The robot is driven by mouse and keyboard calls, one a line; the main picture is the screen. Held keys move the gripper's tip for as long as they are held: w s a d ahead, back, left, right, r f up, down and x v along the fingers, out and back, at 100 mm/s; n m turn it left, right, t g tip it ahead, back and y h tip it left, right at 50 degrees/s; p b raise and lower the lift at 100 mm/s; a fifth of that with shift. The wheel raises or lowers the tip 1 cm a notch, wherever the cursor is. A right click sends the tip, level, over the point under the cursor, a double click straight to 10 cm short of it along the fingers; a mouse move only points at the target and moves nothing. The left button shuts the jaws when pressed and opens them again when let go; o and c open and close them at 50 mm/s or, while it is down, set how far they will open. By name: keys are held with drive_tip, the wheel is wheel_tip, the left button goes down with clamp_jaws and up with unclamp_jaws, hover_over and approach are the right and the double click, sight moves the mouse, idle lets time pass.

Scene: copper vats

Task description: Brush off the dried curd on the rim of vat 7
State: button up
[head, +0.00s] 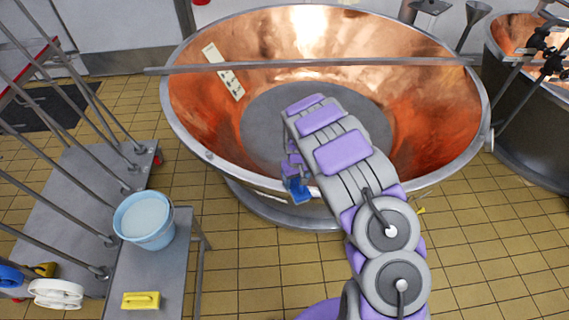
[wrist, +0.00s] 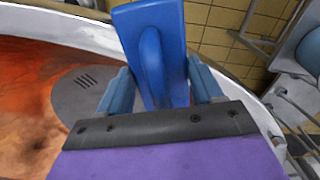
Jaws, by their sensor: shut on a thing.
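The large copper vat (head: 205,150) with a broad metal rim fills the middle of the head view; no number is readable on it. My gripper (head: 294,172) is over the near side of the vat, close to the near rim. It is shut on a blue brush (head: 299,190), whose blue back and raised grip (wrist: 152,55) fill the middle of the wrist view between both fingers. The brush's bristles are hidden, so I cannot tell whether it touches the rim. The pale rim also shows in the wrist view (wrist: 65,24). I cannot make out dried curd on it.
A metal bar (head: 330,65) spans the vat, and a marked cream strip (head: 222,72) lies against its inner wall. A blue bucket (head: 146,222) and yellow brush (head: 141,301) stand on a grey bench at left. A second vat (head: 535,125) is at right.

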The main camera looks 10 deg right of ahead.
drive_tip(key=shift+w+a, duration=0.1)
drive_tip(key=shift+a, duration=0.15)
drive_tip(key=shift+w, duration=0.2)
drive_tip(key=shift+w+r+p, duration=0.1)
drive_tip(key=shift+r+p, duration=0.15)
drive_tip(key=shift+p, duration=0.05)
drive_tip(key=r, duration=0.2)
drive_tip(key=a+r+p, duration=0.1)
drive_tip(key=shift+r, duration=0.4)
drive_tip(key=shift+d+r+p, duration=0.15)
drive_tip(key=shift+r+p, duration=0.2)
drive_tip(key=shift+r, duration=0.6)
drive_tip(key=shift+d+r+p, duration=0.1)
drive_tip(key=shift+r+p, duration=0.2)
drive_tip(key=shift+r, duration=0.6)
drive_tip(key=shift+a, duration=0.2)
